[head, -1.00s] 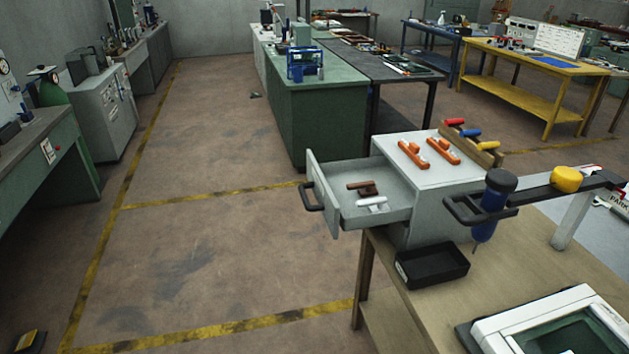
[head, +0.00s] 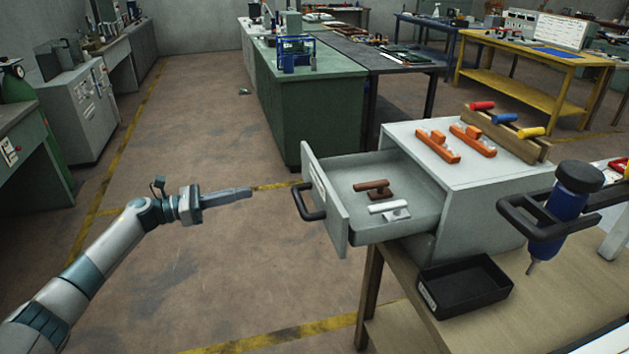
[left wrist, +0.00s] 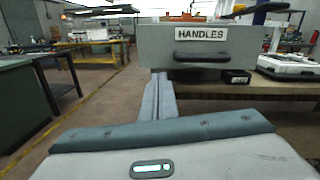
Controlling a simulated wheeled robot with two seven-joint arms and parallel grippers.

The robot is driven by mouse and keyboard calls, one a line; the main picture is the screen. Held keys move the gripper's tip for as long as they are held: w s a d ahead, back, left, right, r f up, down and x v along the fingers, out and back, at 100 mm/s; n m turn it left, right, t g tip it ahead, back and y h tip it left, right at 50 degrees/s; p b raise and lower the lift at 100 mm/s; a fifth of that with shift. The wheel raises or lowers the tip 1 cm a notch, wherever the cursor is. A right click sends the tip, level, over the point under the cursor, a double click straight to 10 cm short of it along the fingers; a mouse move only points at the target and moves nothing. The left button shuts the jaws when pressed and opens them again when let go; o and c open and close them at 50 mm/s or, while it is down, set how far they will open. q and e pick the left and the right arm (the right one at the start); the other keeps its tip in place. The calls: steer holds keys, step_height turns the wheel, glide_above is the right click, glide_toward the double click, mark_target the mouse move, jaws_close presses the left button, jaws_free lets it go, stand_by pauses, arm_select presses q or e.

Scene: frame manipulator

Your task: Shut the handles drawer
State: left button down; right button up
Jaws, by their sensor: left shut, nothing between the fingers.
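The handles drawer (head: 327,198) is pulled out to the left from a grey cabinet (head: 470,175) on the wooden workbench. It holds a brown handle (head: 373,188) and a white handle (head: 389,209). Its black pull (head: 307,203) is on the front face. In the left wrist view the drawer front (left wrist: 155,42) shows a HANDLES label and the black pull. My left gripper (head: 250,193) is shut and empty, to the left of the drawer front and apart from it, pointing towards it. My right gripper is not in view.
Orange handles (head: 438,147) lie on the cabinet top beside a wooden rack (head: 507,131) of coloured tools. A black tray (head: 463,288) sits in front of the cabinet. A blue screwdriver (head: 562,208) hangs in a black holder at the right. Open floor lies left of the drawer.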

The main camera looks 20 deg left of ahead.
mark_target(308, 177)
arm_select(q)
steer(key=shift+d+r+m+g, duration=0.2)
steer(key=shift+r+m+g, duration=0.1)
steer(key=shift+r+m, duration=0.3)
steer(key=shift+d+r+m+g, duration=0.2)
steer(key=shift+r+m+g, duration=0.1)
steer(key=shift+r+m, duration=0.3)
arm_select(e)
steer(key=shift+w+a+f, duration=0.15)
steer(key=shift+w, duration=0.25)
arm_select(q)
steer(key=shift+f, duration=0.1)
